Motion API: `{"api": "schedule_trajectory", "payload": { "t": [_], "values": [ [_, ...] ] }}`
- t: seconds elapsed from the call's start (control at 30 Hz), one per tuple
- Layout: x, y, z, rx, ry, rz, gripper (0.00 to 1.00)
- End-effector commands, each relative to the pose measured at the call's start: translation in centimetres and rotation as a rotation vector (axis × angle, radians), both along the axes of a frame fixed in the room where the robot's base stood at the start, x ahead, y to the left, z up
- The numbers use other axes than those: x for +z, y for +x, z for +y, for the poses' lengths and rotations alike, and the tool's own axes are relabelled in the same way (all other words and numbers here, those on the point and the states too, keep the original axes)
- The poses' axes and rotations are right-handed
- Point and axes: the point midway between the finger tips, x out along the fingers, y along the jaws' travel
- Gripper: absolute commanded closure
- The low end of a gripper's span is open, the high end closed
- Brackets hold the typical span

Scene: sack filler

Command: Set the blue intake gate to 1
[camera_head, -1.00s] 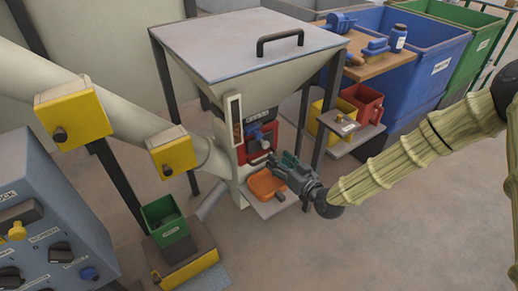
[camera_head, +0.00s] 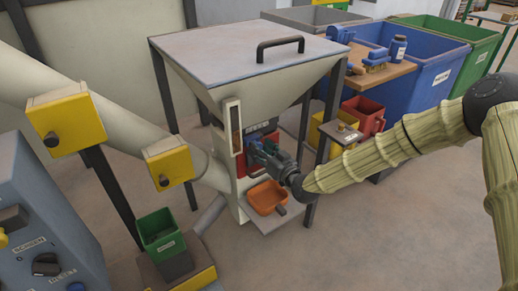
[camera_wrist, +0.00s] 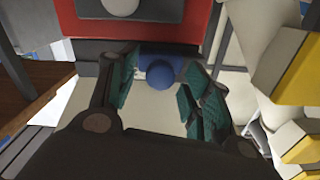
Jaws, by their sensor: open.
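The blue intake gate shows as a round blue knob (camera_wrist: 160,75) on a blue piece in the wrist view. The knob sits between the spread green-padded fingers of my gripper (camera_wrist: 160,92); I cannot tell whether either finger touches it. In the head view my gripper (camera_head: 256,150) is at the front of the hopper machine (camera_head: 243,80), over its red panel (camera_head: 270,128). It hides most of the gate there. The gate's setting marks cannot be read.
An orange tray (camera_head: 262,197) sits on a shelf below my gripper. A narrow vertical gauge (camera_head: 235,128) and a hopper leg (camera_head: 306,140) stand close on either side. Yellow (camera_head: 338,125) and red (camera_head: 364,115) bins are to the right. Open floor lies in front.

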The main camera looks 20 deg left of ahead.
Motion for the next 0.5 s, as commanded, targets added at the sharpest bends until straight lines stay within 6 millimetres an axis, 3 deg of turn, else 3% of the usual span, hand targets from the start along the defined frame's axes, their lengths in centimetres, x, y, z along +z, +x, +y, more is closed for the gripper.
{"api": "schedule_trajectory", "payload": {
  "t": [0.2, 0.5],
  "values": [
    [0.02, 0.96, 1.29, 0.0, 0.001, -0.001, 0.51],
    [0.05, 1.12, 1.43, 0.0, 0.0, 0.0, 0.51]
  ]
}}
